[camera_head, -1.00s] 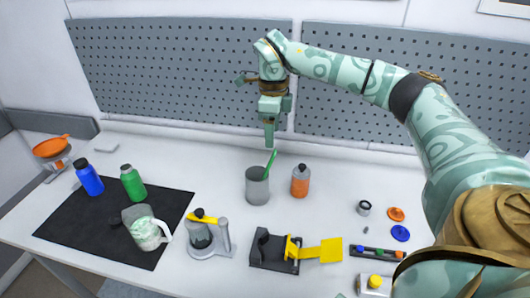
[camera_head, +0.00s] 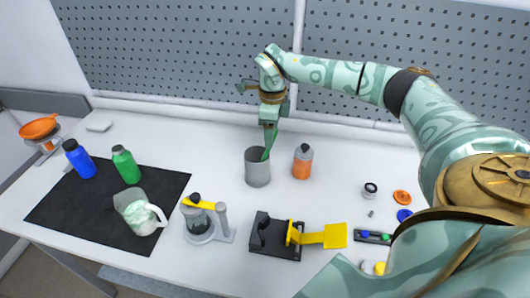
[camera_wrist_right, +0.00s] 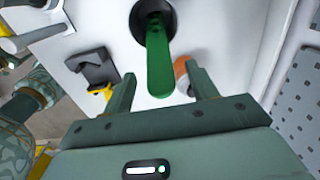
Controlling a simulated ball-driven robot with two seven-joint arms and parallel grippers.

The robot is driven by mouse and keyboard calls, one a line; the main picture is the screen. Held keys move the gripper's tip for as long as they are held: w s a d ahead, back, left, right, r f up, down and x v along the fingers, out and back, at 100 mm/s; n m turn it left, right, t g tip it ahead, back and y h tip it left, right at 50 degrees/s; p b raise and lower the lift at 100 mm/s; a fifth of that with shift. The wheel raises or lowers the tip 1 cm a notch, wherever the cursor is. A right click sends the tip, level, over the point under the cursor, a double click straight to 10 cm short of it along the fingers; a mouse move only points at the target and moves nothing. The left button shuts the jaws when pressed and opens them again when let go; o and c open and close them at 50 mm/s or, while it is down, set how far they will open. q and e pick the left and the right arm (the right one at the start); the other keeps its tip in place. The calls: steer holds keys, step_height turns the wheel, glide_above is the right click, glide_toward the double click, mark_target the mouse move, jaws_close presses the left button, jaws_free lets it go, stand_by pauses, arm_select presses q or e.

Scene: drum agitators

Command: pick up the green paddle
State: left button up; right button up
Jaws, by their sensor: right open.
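The green paddle (camera_head: 268,150) stands in a grey cup (camera_head: 257,172) on the white table, its handle sticking up above the rim. In the right wrist view the paddle (camera_wrist_right: 160,62) points towards the camera, with its lower part inside the cup (camera_wrist_right: 138,18). My right gripper (camera_head: 270,132) is just above the cup. Its two fingers are apart in the right wrist view (camera_wrist_right: 163,88), and the paddle's handle end shows between or just beyond the fingertips. I cannot tell whether either finger touches it. My left gripper is not in view.
An orange bottle (camera_head: 302,162) stands close to the cup's right. A black holder (camera_head: 272,240) with a yellow plate (camera_head: 335,236) is in front. A grey device (camera_head: 199,222), pitcher (camera_head: 138,214), green bottle (camera_head: 125,165) and blue bottle (camera_head: 79,160) are left. A pegboard (camera_head: 180,50) stands behind.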

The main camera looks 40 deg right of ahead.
mark_target(265, 156)
steer(key=f, duration=0.4)
steer(key=shift+w+a+f, duration=0.15)
steer(key=shift+w+f, duration=0.05)
steer(key=shift+f, duration=0.15)
steer(key=shift+r, duration=0.1)
steer(key=c, duration=1.1)
steer(key=shift+o, duration=0.2)
